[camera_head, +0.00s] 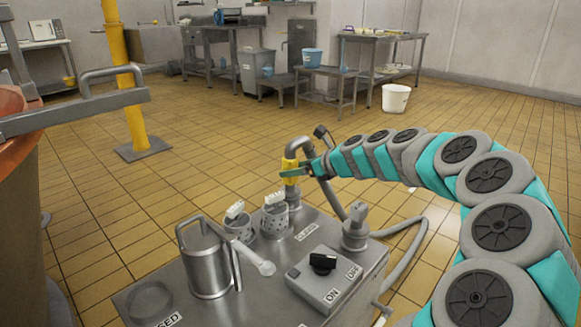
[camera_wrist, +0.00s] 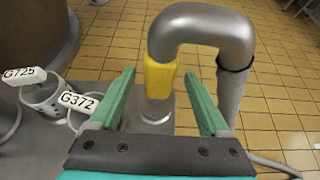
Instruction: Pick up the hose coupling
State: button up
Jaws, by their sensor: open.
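The hose coupling shows as a yellow sleeve (camera_head: 290,166) on the end of a bent grey hose (camera_head: 299,142), upright at the far edge of the metal cart top. In the wrist view the yellow sleeve (camera_wrist: 160,76) stands between my green fingers, above a grey stub on the cart. My gripper (camera_wrist: 159,75) is open, with one finger on each side of the sleeve and a visible gap on both sides. In the head view my gripper (camera_head: 302,170) reaches the sleeve from the right. How far the fingertips reach past the sleeve is hard to tell.
On the cart top are a metal jug (camera_head: 206,262), two perforated cups with tags (camera_head: 274,218), an ON/OFF switch box (camera_head: 326,279) and a grey fitting (camera_head: 356,232). A copper vat (camera_head: 12,120) is at left. Tiled floor beyond is mostly open, with a white bucket (camera_head: 396,99).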

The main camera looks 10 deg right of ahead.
send_over(284, 187)
jog(key=shift+f, duration=1.2)
jog(key=shift+c, duration=0.2)
grip_shut()
